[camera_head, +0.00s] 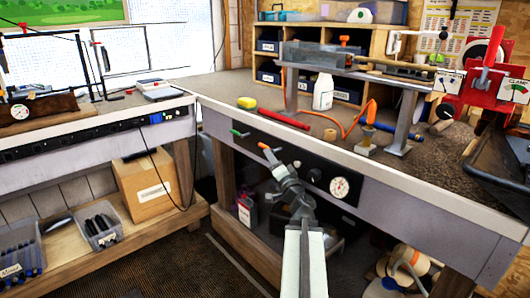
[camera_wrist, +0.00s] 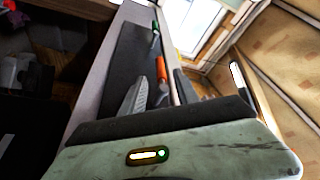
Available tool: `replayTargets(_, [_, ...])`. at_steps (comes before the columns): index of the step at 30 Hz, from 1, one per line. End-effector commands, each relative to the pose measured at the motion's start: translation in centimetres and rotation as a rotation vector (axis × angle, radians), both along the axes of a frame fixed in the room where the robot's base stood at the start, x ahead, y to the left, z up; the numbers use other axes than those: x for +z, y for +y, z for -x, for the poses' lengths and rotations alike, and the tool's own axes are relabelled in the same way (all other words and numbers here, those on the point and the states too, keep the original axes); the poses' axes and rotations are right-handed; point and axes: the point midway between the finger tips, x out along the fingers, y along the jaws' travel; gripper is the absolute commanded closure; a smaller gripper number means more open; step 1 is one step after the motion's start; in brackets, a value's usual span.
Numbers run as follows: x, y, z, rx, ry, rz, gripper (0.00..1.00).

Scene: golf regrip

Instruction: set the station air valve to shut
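The black valve panel (camera_head: 292,152) is set in the front face of the right bench. It carries a green-tipped lever (camera_head: 240,134), an orange-tipped lever (camera_head: 264,146), a dark knob and a round gauge (camera_head: 340,187). No label shows which lever is the station air valve. My gripper (camera_head: 272,160) is at the panel, just by the orange lever. In the wrist view the orange lever (camera_wrist: 161,69) stands between my two apart fingers (camera_wrist: 162,92), with the green lever (camera_wrist: 155,38) farther beyond. Whether a finger touches the orange lever is unclear.
A red clamp (camera_head: 487,80) with a gauge is at the right. A cardboard box (camera_head: 147,185) sits on the left lower shelf.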

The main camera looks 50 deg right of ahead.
Motion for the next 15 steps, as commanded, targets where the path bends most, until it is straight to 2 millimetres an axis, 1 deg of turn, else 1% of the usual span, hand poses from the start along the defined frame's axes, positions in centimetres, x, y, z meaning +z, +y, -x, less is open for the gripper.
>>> replayTargets(5, [0.7,-1.0,-2.4,0.004,0.0,0.0,0.63])
replayTargets(9, [1.3,-2.1,-4.9,0.003,0.001,-0.001,0.63])
replayTargets(12, [1.6,-2.6,-6.3,0.004,0.001,0.001,0.63])
replayTargets(15, [1.7,-2.8,-6.8,0.003,0.001,-0.001,0.63])
